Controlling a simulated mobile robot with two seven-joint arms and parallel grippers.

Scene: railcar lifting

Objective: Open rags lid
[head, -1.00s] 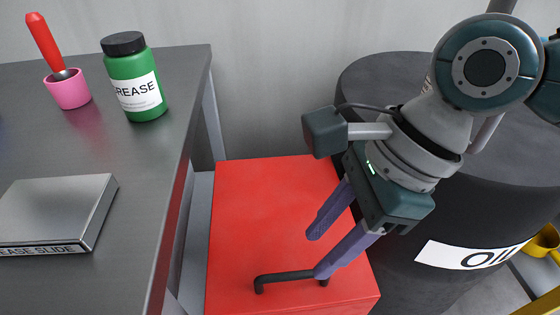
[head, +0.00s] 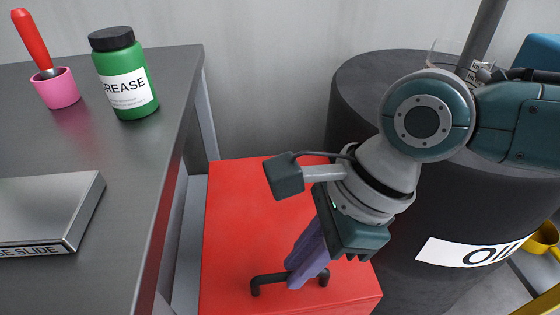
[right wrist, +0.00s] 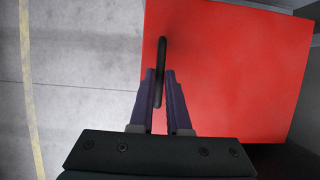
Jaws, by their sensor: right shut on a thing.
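The red lid (head: 240,215) is the flat top of a red box standing on the floor between the bench and the drum. It looks closed. I see no lettering on it. A black bar handle (head: 258,285) is fixed near its front edge. My right gripper (head: 295,281) reaches down from the right, its purple fingers shut on the middle of the handle. In the right wrist view, the fingers (right wrist: 161,74) lie on either side of the handle (right wrist: 162,45), over the red lid (right wrist: 235,70). My left gripper is not in view.
A dark bench (head: 110,140) on the left holds a green grease bottle (head: 126,80), a pink cup (head: 57,90) with a red-handled tool, and a grey metal box (head: 50,210). A black oil drum (head: 400,270) stands close on the right. A yellow object (head: 543,238) lies beyond it.

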